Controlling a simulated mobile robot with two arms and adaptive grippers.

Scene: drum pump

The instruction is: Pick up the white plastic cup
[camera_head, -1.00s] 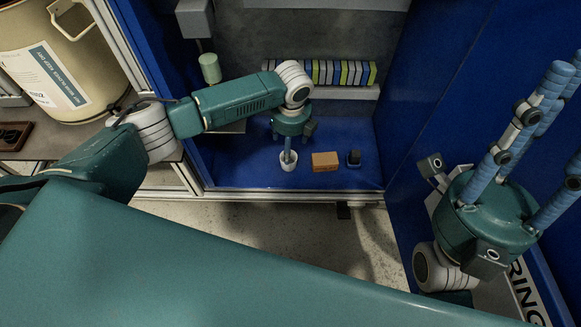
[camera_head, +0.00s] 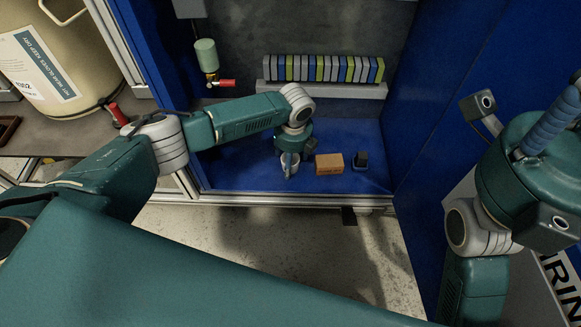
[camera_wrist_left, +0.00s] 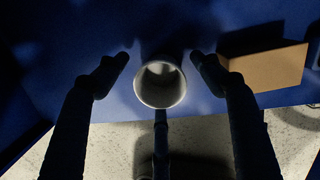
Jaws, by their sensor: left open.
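The white plastic cup (camera_head: 294,168) stands on the blue floor of the cabinet, partly hidden behind my left gripper (camera_head: 289,160) in the head view. The left wrist view looks down into the cup's open mouth (camera_wrist_left: 160,85). There my left gripper (camera_wrist_left: 160,68) is open, with a dark finger on each side of the cup and visible gaps between. A third finger shows below the cup; whether it touches cannot be told. My right gripper (camera_head: 550,125) is at the right edge, away from the cup, with its fingers mostly cut off.
An orange-brown box (camera_head: 329,164) stands just right of the cup, with a small dark object (camera_head: 360,160) beyond it. A rack of coloured pieces (camera_head: 323,70) is on the back wall. A red-handled valve (camera_head: 221,83) hangs at the left. Blue walls close the sides.

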